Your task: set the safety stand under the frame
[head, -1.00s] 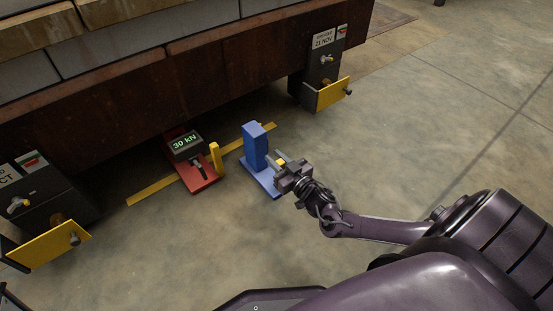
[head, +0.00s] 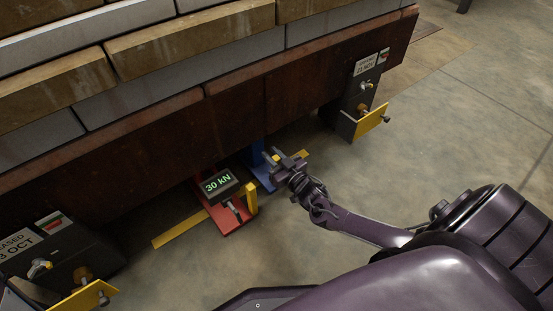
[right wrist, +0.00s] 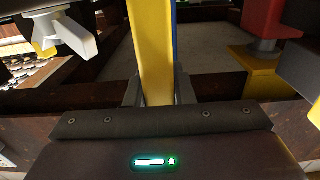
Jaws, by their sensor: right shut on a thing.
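The blue safety stand (head: 264,184) is at the lower edge of the rusty frame (head: 237,113). Its base rests on or close to the floor; I cannot tell which. The frame's edge hides the top of its post. My right gripper (head: 278,159) is at the near side of the stand, shut on its yellow grip. In the right wrist view the upright yellow grip (right wrist: 152,50) stands between the two fingers, with a blue strip of the stand (right wrist: 175,30) behind it. My left gripper is not in view.
A red jack (head: 232,222) with a 30 kN display (head: 219,185) and yellow lever stands just left of the stand. A yellow strip (head: 180,230) lies on the floor. Dark supports stand at the right (head: 355,103) and left (head: 75,262). Blocks load the frame.

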